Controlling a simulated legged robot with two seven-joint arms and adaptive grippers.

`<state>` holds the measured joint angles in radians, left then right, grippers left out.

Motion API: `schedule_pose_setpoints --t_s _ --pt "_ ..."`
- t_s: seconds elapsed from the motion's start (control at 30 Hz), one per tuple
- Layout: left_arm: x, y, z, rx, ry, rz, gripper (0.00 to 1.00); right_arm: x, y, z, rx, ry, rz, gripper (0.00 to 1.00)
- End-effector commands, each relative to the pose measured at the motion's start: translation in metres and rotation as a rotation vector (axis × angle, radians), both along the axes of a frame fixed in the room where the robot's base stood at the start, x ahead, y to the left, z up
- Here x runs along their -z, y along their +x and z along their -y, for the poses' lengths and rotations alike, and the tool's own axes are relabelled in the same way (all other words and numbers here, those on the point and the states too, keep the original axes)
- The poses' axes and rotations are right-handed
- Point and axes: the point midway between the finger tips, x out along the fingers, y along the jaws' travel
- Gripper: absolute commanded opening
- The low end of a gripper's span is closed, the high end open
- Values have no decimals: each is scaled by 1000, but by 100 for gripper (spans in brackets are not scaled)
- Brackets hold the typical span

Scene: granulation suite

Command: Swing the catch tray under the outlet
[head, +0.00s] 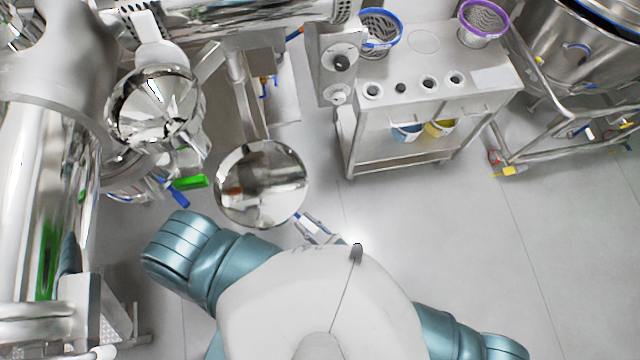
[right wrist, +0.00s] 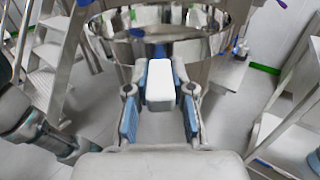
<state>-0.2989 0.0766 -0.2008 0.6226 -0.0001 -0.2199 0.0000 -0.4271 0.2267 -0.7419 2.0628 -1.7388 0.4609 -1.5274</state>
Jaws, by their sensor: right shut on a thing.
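The catch tray (head: 262,180) is a round, shiny steel dish in the middle of the head view. Its curved steel wall (right wrist: 185,50) fills the top of the right wrist view. A white block-shaped handle (right wrist: 160,88) points from the tray towards my right gripper (right wrist: 160,115). My right gripper, also in the head view (head: 322,232), is at the tray's lower right edge, shut on the handle between its blue-padded fingers. A shiny round vessel part (head: 155,105) is up and left of the tray; I cannot tell whether it is the outlet. My left gripper is out of view.
A steel trolley (head: 435,105) with knobs and baskets stands at the upper right. A large wheeled steel vessel (head: 590,60) is at the far right. Steel machinery (head: 40,180) fills the left side. The floor (head: 460,230) at lower right is clear.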

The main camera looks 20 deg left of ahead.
Motion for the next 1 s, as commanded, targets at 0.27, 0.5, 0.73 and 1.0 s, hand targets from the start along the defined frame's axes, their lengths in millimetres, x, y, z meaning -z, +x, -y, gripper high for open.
schedule_pose_setpoints --t_s 0.27,0.5,0.73,1.0 --pt "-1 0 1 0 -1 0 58 6 -13 -11 10 -11 -10 0" --pt "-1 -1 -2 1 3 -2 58 7 -13 -12 9 -12 -10 0" --pt "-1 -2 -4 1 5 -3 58 6 -12 -12 12 -10 -8 48" --pt "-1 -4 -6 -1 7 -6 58 4 -10 -15 15 -9 -5 48"
